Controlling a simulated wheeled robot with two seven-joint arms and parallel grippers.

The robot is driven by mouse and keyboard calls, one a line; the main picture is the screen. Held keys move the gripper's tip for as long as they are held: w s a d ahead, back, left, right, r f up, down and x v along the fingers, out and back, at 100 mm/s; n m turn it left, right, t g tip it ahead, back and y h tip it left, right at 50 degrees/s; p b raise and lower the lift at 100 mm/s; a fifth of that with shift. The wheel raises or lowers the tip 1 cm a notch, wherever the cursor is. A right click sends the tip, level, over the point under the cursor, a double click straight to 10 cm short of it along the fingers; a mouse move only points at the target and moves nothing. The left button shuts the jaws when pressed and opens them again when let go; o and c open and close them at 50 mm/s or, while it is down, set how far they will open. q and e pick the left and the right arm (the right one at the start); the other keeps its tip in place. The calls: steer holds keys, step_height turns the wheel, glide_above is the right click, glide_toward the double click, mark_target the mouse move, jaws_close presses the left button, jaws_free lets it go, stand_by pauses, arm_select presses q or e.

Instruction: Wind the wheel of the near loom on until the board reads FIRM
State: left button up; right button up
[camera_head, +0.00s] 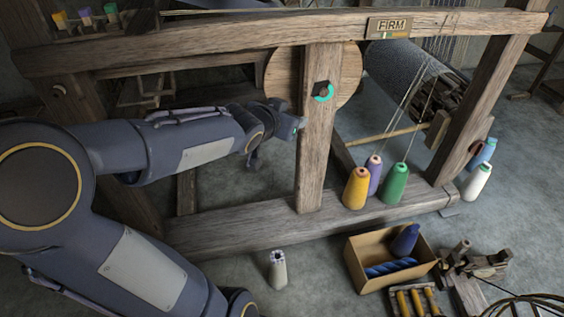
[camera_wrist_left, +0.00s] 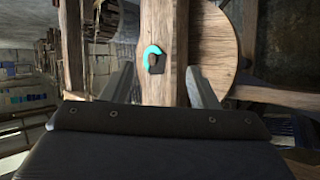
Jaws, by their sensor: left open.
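The near loom's wooden wheel (camera_head: 351,73) is a round disc partly hidden behind an upright post (camera_head: 318,160). On the post's face is a dark hub with a cyan arc (camera_head: 323,93) around part of it. The board (camera_head: 390,26) on the top beam reads FIRM, with a small coloured strip below the word. My left gripper (camera_head: 283,133) is left of the post, below the hub, apparently empty. In the left wrist view the open fingers (camera_wrist_left: 162,75) stand either side of the post, with the cyan arc (camera_wrist_left: 153,53) and wheel (camera_wrist_left: 215,45) beyond them.
Yellow, purple and green cones (camera_head: 394,184) stand on the lower beam, threads rising from them. An open cardboard box (camera_head: 358,272) with blue items and a pale cone (camera_head: 278,269) are on the floor. Wooden parts (camera_head: 470,262) lie at the lower right. Bare floor lies between.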

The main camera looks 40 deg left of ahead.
arm_select(q)
steer(key=s+d+f+n+g+h+p, duration=0.1)
steer(key=s+d+f+g, duration=0.1)
steer(key=s+d, duration=0.4)
steer(key=s+g, duration=0.1)
steer(key=s, duration=0.4)
steer(key=shift+d+f+g+h, duration=0.3)
steer(key=shift+d+f, duration=0.05)
steer(key=shift+d, duration=0.05)
arm_select(e)
steer(key=shift+r, duration=0.5)
arm_select(q)
steer(key=s+d+f+g+h, duration=0.3)
steer(key=s+d+f+h, duration=0.1)
steer(key=s+d, duration=0.6)
step_height(320, 180, up, 34)
steer(key=s+p, duration=0.1)
steer(key=p, duration=3.3)
steer(key=shift+s+a+r, duration=0.15)
steer(key=shift+a+r, duration=0.05)
steer(key=shift+a, duration=0.2)
arm_select(e)
step_height(320, 180, up, 34)
steer(key=shift+r, duration=0.2)
arm_select(q)
steer(key=shift+c, duration=0.3)
arm_select(e)
steer(key=shift+c, duration=0.4)
